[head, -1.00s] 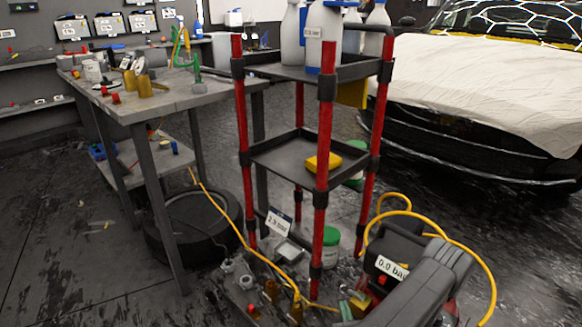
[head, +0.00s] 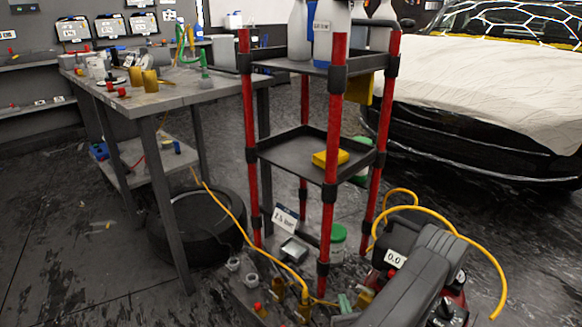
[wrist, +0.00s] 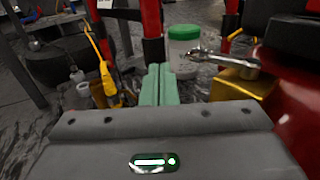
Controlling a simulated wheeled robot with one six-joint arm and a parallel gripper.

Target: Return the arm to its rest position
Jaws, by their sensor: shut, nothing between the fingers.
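My arm (head: 415,280) shows as dark grey links at the lower right of the head view, in front of the red compressor (head: 455,305). My gripper (wrist: 155,85) has green fingers that lie side by side, shut with nothing between them, in the middle of the wrist view. Its green fingers also show low in the head view (head: 345,303), near several small fittings. A clear jar with a green lid (wrist: 184,50) stands just beyond the fingers in the wrist view. Much of the compressor is hidden behind my arm.
A red-posted cart (head: 285,157) with bottles on top stands ahead. A workbench (head: 150,100) is at left, with a tire (head: 190,235) beside it. A yellow hose (head: 480,245) loops at right. A covered car (head: 490,85) stands behind. Floor at the far left is mostly clear.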

